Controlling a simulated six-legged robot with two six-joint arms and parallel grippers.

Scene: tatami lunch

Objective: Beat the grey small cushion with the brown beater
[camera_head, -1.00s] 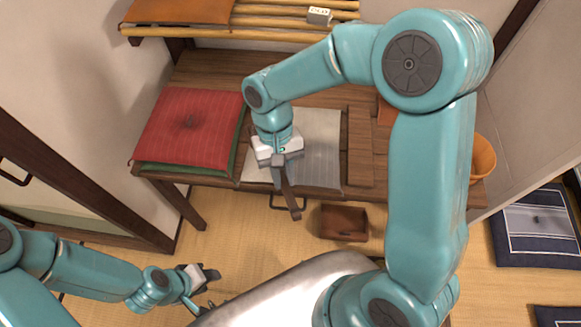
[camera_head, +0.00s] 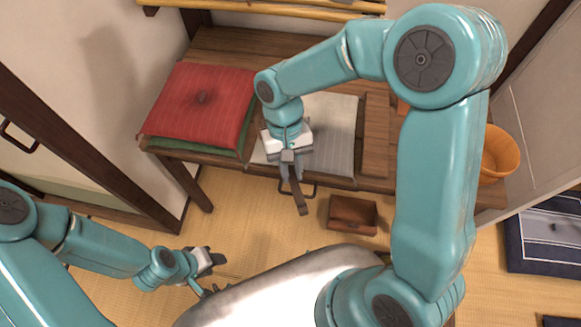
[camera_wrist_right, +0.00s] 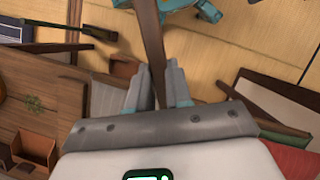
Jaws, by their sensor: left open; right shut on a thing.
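The grey small cushion (camera_head: 335,130) lies flat on the wooden bench, its left part hidden behind my right gripper. My right gripper (camera_head: 288,160) is shut on the brown beater (camera_head: 297,192), above the cushion's front left part. The beater's visible end points toward me, past the bench's front edge. The right wrist view shows the beater (camera_wrist_right: 151,45) between the fingers (camera_wrist_right: 156,88). I cannot tell whether the beater touches the cushion. My left gripper (camera_head: 214,265) is open and empty, low at the left, away from the bench.
A red cushion (camera_head: 200,105) lies on a green one (camera_head: 192,149) at the bench's left. An orange bucket (camera_head: 500,155) stands at the right. A small brown wooden box (camera_head: 353,215) is in front of the bench. A navy cushion (camera_head: 545,230) lies far right. A shelf (camera_head: 270,5) is above.

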